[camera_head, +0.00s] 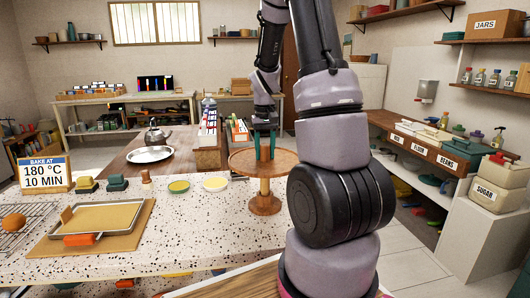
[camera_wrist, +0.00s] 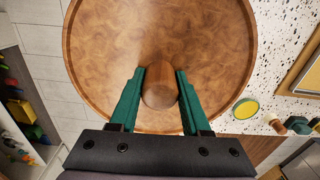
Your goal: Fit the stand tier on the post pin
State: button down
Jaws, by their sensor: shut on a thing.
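The round wooden stand tier (camera_head: 242,163) has a raised rim and is about level above the stand's post (camera_head: 264,187), whose round foot is on the speckled counter. The tier (camera_wrist: 110,35) fills much of the wrist view, with a wooden knob (camera_wrist: 160,90) at its middle. My gripper (camera_head: 264,148) points down over the tier. Its green fingers (camera_wrist: 160,78) are shut on the knob, one on each side. The pin is hidden under the tier, and I cannot tell whether the tier is seated or just above it.
Boxes (camera_head: 209,125) stand close behind the tier.

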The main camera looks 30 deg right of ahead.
aim_at(265, 144)
jog(key=shift+f, duration=0.35)
jog(key=shift+f, duration=0.55)
grip_release()
jog(key=shift+r, duration=0.15)
dwell(0.5)
notch_tip(265, 144, up, 10)
jog(key=shift+r, duration=0.25)
dwell(1.0)
